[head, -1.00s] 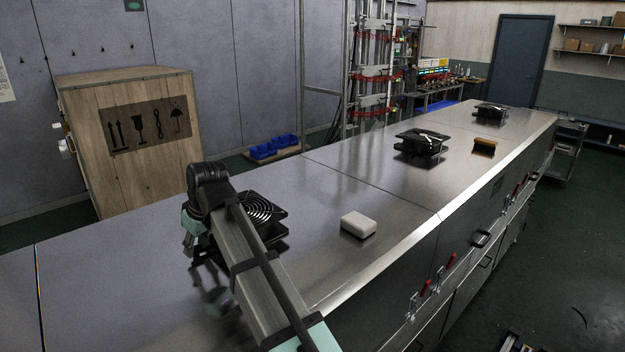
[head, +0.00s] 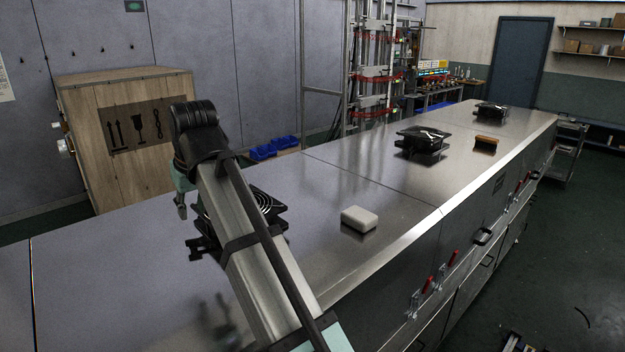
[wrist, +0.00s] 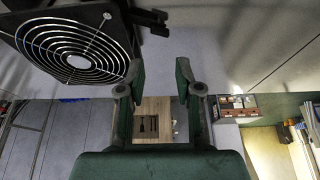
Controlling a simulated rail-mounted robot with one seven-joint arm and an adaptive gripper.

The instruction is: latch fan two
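Three black fans stand along the steel top of the dryer. The nearest fan (head: 264,204) is partly hidden behind my arm in the head view. The middle fan (head: 422,139) and the far fan (head: 490,110) stand further along the top. I cannot tell from any marking which is fan two. My gripper (head: 182,206) is raised above the top, just left of the nearest fan. In the wrist view my gripper (wrist: 160,72) is open and empty, with a round fan grille (wrist: 76,50) at upper left, beside the left finger. A small black bracket (wrist: 152,20) shows by that fan's edge.
Red-handled clamps (head: 427,284) line the dryer's front side. A wooden crate (head: 80,150) stands behind at left.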

